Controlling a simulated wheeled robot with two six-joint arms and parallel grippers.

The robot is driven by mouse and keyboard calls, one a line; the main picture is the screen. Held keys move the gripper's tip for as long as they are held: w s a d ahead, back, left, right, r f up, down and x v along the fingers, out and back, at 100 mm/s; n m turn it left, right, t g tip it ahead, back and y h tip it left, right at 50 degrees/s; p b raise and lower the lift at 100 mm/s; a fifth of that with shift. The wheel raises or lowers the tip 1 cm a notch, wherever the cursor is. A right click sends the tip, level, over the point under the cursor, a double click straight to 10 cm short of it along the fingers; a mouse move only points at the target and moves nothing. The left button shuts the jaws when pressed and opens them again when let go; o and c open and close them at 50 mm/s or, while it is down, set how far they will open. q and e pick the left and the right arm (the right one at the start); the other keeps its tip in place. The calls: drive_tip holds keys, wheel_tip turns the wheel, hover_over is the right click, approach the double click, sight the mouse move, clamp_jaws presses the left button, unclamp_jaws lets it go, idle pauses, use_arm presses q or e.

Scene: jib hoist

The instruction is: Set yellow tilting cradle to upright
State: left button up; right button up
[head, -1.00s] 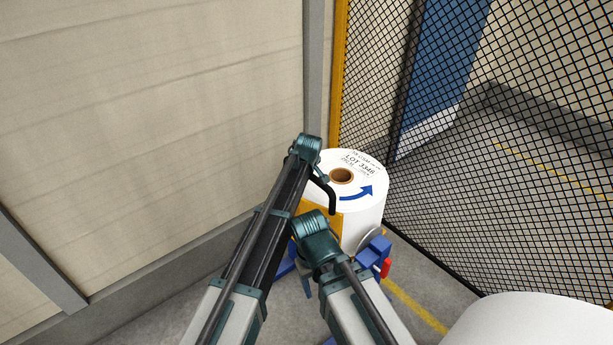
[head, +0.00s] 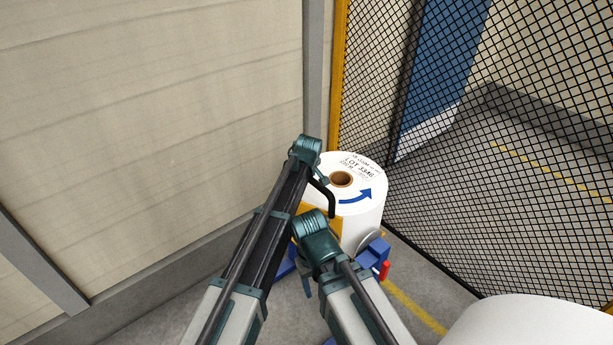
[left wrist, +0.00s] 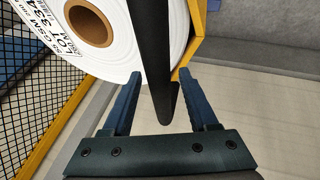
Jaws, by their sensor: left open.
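The yellow cradle (head: 334,224) is mostly hidden behind my arms in the head view. It carries a white roll (head: 365,215), whose labelled end with a brown core faces up. A black bent handle (head: 330,198) shows beside the roll. In the left wrist view, the black bar (left wrist: 153,35) runs between the fingers of my open left gripper (left wrist: 160,73). The fingers stand apart on either side of it; I cannot tell whether they touch it. The cradle's yellow edge (left wrist: 200,33) is just right of the bar.
A blue base part (head: 375,250) with a red piece (head: 385,270) sits below the roll. A pale wall (head: 150,120) is close on the left, and a mesh fence (head: 500,180) stands right. Another white roll (head: 530,325) is at the lower right.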

use_arm(q)
drive_tip(key=p+v, duration=0.4)
drive_tip(key=v, duration=0.1)
drive_tip(key=shift+s+r, duration=0.1)
drive_tip(key=shift+r, duration=0.1)
drive_tip(key=s+a+f+m+g, duration=0.15)
drive_tip(key=s+a+m, duration=0.25)
drive_tip(key=s+a, duration=0.9)
drive_tip(key=s+a+f+m+g, duration=0.1)
drive_tip(key=s+a+m+g, duration=0.25)
drive_tip(key=s+a, duration=0.95)
drive_tip(key=s+d+m, duration=0.2)
drive_tip(key=s+d, duration=0.3)
drive_tip(key=d, duration=0.2)
drive_tip(key=s+d+m+g+y, duration=0.1)
drive_tip(key=s+d+m, duration=0.1)
drive_tip(key=s+d, duration=0.3)
drive_tip(key=shift+d, duration=1.25)
